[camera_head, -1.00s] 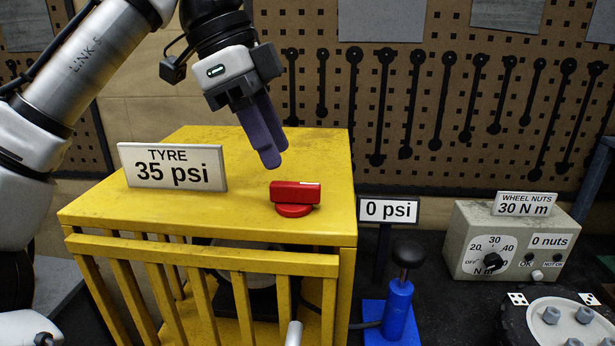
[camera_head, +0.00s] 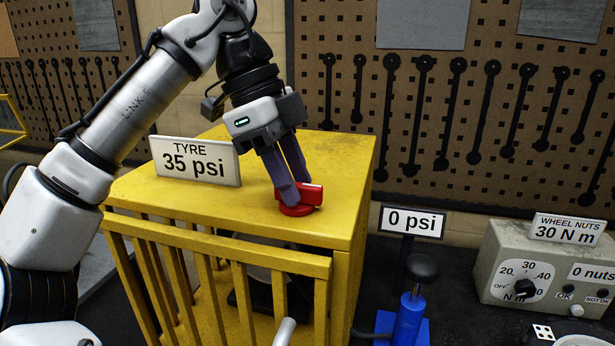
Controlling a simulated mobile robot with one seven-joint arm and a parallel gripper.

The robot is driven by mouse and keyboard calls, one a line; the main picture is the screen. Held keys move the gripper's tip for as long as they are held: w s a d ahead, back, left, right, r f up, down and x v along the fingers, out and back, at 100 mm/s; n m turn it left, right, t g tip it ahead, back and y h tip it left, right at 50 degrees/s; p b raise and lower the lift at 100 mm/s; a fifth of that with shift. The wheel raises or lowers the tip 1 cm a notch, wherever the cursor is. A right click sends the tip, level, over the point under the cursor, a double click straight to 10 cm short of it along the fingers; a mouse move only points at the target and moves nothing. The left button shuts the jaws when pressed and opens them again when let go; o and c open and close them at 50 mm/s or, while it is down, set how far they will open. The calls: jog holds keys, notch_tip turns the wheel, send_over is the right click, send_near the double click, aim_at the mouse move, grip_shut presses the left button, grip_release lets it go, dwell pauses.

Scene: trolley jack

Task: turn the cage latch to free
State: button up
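The cage latch (camera_head: 312,194) is a red knob with a raised bar on a round base, on top of the yellow cage (camera_head: 230,215) near its front right. The bar has a white mark at its right end. My gripper (camera_head: 294,188) is down at the latch, with its two purple fingers apart. One finger is in front of the bar and the other behind it, and the near finger hides the bar's left part. I cannot tell whether the fingers touch the bar.
A "TYRE 35 psi" sign (camera_head: 195,161) stands on the cage top, left of my gripper. To the right are a "0 psi" sign (camera_head: 411,222), a blue pump (camera_head: 410,318) and a grey wheel-nut box (camera_head: 545,268). A tool pegboard (camera_head: 450,110) is behind.

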jog(key=shift+f, duration=0.2)
grip_shut()
dwell(0.3)
